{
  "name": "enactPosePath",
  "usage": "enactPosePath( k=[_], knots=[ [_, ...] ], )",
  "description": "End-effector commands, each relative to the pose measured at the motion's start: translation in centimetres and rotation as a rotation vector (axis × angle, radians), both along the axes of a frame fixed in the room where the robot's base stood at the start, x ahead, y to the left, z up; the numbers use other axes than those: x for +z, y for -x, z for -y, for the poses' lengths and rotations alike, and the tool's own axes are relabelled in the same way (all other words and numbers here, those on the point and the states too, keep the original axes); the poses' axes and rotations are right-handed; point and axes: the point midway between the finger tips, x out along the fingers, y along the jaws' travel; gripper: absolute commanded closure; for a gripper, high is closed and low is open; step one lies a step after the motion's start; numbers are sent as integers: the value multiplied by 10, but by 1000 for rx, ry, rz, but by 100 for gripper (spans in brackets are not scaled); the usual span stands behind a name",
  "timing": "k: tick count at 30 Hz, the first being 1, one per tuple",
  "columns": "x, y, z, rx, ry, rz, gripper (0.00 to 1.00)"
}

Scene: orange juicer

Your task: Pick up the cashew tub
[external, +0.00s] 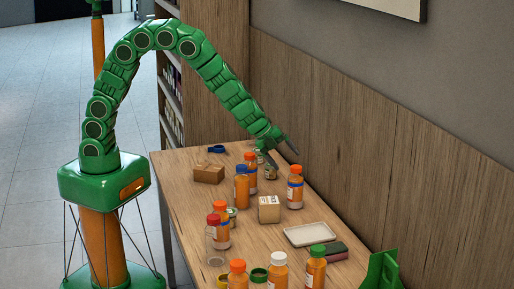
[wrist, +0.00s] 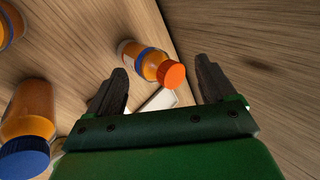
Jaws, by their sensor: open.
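No label that I can read marks the cashew tub, so I cannot tell which thing it is. A small tub (external: 270,173) stands on the table just below my gripper (external: 284,158) in the external view, partly hidden by it. Another small tub (external: 232,213) stands behind a bottle mid-table. In the wrist view my gripper (wrist: 159,64) is open. No tub shows clearly there; beyond the fingers, in the gap between them, is an orange-capped bottle (wrist: 150,62).
An orange-capped bottle (external: 250,175) and a blue-capped bottle (external: 241,188) stand close to my gripper. Another bottle (external: 295,190) stands near the wooden wall panel (external: 340,140). A cardboard box (external: 208,173), a beige box (external: 269,209) and a white tray (external: 310,234) are on the table.

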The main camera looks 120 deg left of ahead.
Motion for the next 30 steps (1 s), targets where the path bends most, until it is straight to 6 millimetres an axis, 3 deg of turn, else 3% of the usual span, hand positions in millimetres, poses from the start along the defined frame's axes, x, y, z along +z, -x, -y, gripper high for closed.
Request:
enactPosePath(
  k=[3, 14, 30],
  knots=[
    [0, -6, 27, -38, -82, -44, 16],
    [5, -4, 98, -136, -334, -183, 16],
    [32, 35, 202, -267, -713, -407, 16]
  ],
)
